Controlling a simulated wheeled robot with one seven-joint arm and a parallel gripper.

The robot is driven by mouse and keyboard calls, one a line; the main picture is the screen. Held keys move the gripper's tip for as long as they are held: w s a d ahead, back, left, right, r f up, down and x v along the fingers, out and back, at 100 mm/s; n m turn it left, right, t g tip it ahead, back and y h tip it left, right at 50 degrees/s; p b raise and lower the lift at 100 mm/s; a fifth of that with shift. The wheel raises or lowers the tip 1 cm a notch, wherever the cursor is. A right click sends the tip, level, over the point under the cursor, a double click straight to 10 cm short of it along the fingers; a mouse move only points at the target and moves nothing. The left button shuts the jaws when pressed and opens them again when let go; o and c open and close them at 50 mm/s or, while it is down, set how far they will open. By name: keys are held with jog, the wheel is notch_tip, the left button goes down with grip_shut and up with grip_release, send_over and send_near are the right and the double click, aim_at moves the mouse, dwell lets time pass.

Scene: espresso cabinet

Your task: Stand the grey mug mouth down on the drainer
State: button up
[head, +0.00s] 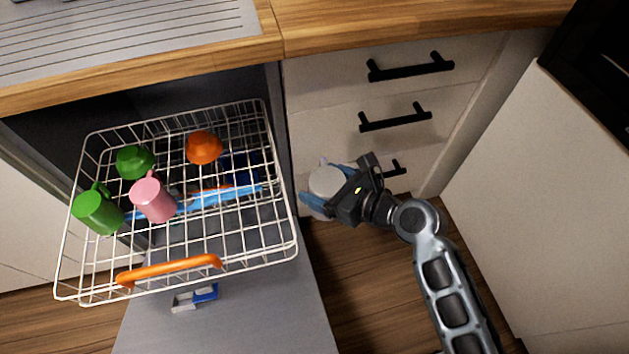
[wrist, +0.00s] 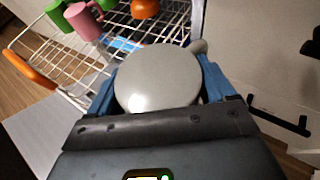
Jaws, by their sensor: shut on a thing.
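The grey mug (head: 325,180) is between the blue fingers of my gripper (head: 318,186), in front of the drawers and to the right of the rack. My gripper is shut on it. In the wrist view the mug (wrist: 160,78) turns a smooth, closed round face to the camera, and its handle (wrist: 198,46) sticks out at the upper right. The mouth is not visible. The drainer (head: 120,35) is the ribbed grey metal surface on the counter at the top left of the head view. The part of it in view is bare.
A pulled-out white wire rack (head: 278,215) with an orange handle (head: 170,268) holds green cups, a pink mug (head: 153,198) and an orange cup (head: 204,147). The opened door (head: 230,320) lies below it. Black drawer handles (head: 410,67) stick out. The wooden counter edge (head: 400,30) lies above.

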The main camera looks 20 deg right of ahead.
jog(key=s+d+f+m+t+h, duration=0.1)
jog(key=d+f+m+t+h, duration=0.1)
jog(key=d+f+m+h, duration=0.3)
jog(key=shift+s+d+f+m+t+h, duration=0.25)
jog(key=shift+d+m+h, duration=0.7)
jog(key=shift+d, duration=0.95)
